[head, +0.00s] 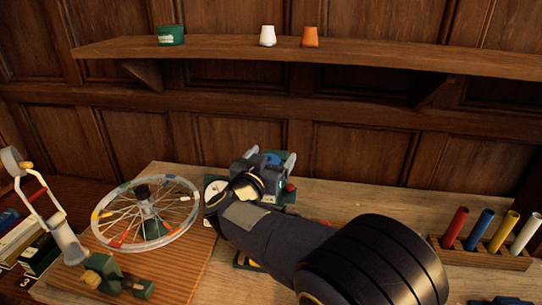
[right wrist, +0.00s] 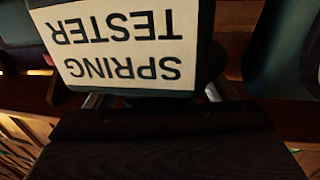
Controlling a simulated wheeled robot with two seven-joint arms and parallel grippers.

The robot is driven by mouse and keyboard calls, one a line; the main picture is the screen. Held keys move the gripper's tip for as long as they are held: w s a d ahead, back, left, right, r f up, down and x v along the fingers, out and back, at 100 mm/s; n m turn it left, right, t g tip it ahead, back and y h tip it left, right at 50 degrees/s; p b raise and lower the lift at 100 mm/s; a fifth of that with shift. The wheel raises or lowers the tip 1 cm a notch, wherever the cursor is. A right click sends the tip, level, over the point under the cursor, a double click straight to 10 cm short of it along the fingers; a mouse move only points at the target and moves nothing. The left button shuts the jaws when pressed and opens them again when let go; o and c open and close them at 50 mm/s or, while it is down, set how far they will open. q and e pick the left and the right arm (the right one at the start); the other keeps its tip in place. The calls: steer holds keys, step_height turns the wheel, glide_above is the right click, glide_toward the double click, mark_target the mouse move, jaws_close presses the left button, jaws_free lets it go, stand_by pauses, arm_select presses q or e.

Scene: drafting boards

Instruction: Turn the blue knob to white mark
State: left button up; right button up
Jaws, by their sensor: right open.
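In the right wrist view, a white label reading "SPRING TESTER" (right wrist: 120,40) shows upside down and close. My right gripper (head: 247,184) is at the front of this device, open, with its fingertips (right wrist: 152,97) just below the label. I cannot tell whether they touch anything. My arm hides part of the device's front. I cannot make out the white mark. My left gripper is not in view.
A wooden rack (head: 480,257) with several coloured tubes stands at right. A shelf (head: 230,47) above holds a green tin and two small cups.

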steer(key=shift+w, duration=0.1)
steer(key=c, duration=1)
steer(key=shift+y, duration=0.3)
